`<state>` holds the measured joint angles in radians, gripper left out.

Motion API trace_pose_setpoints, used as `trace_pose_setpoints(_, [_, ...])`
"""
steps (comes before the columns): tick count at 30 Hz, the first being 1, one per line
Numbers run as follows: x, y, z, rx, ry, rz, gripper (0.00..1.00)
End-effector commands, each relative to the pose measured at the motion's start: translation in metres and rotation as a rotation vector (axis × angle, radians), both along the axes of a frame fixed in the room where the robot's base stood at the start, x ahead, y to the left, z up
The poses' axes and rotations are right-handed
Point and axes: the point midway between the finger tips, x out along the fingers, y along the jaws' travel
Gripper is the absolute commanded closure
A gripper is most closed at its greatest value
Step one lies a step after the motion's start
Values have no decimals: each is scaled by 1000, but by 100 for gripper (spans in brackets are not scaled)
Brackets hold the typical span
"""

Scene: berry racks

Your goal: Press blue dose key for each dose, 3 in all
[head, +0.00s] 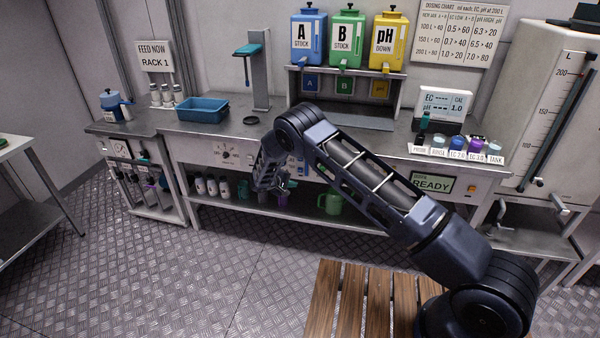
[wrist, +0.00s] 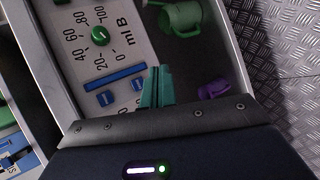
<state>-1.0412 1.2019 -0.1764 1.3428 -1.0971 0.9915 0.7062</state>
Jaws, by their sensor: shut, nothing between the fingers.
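My gripper (wrist: 157,72) is shut and empty, its teal fingers together. In the wrist view the fingertips are just beside the bench's front panel (wrist: 72,20). That panel carries a dial marked ml B with a green knob (wrist: 99,35), a blue bar (wrist: 113,78) and two small blue keys, one (wrist: 105,98) farther from the fingers and one (wrist: 137,84) close beside them. I cannot tell whether the fingers touch anything. In the head view my gripper (head: 289,184) hangs low before the bench front, and my arm hides part of the panel. A display (head: 432,184) reads READY.
A blue tray (head: 203,110) sits at left.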

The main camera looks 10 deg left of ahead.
Motion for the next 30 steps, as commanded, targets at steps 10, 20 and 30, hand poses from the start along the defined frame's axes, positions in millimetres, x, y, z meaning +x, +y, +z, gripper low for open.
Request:
trace_pose_setpoints(10, [39,-1,-1,1,0,-2,100])
trace_pose_setpoints(20, [72,0,0,0,0,-1,100])
trace_pose_setpoints(30, [83,0,0,0,0,0,100])
